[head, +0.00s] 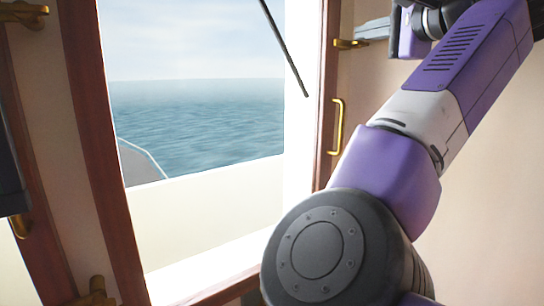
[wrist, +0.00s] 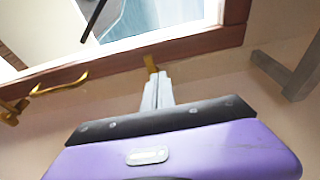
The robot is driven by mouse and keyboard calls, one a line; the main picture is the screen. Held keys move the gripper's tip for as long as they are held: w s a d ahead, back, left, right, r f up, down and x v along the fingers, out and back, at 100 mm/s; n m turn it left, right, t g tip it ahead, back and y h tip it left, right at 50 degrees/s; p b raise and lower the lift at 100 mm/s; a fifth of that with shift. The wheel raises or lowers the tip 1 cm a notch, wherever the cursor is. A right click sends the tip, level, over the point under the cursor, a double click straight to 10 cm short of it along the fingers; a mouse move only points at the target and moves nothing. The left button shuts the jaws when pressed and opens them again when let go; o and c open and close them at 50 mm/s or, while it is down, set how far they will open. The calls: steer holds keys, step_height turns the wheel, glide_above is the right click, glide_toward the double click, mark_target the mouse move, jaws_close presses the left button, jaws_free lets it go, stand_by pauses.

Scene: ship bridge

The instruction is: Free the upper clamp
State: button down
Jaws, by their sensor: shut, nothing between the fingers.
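The upper clamp (head: 350,44) is a small brass lever at the right side of the wooden window frame. It also shows in the wrist view (wrist: 151,64), at the edge of the frame just beyond my fingertips. My gripper (head: 366,29) is shut and empty, its grey fingers pointing at the clamp from the right in the head view. In the wrist view the fingers (wrist: 154,84) hide part of the clamp. I cannot tell whether they touch it. Another brass clamp (wrist: 10,113) sits farther along the same frame, at the left of the wrist view.
A brass pull handle (head: 337,126) stands out from the frame below the upper clamp. More brass fittings (head: 24,13) are at the left. A grey bracket (wrist: 288,76) juts out at the right of the wrist view. The wall right of the frame is bare.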

steer(key=shift+w+a, duration=0.45)
steer(key=shift+w, duration=0.15)
steer(key=shift+w+d+f+p, duration=0.3)
steer(key=shift+d, duration=0.25)
stand_by(1.0)
steer(key=shift+a+f, duration=0.15)
steer(key=shift+f, duration=0.85)
stand_by(0.6)
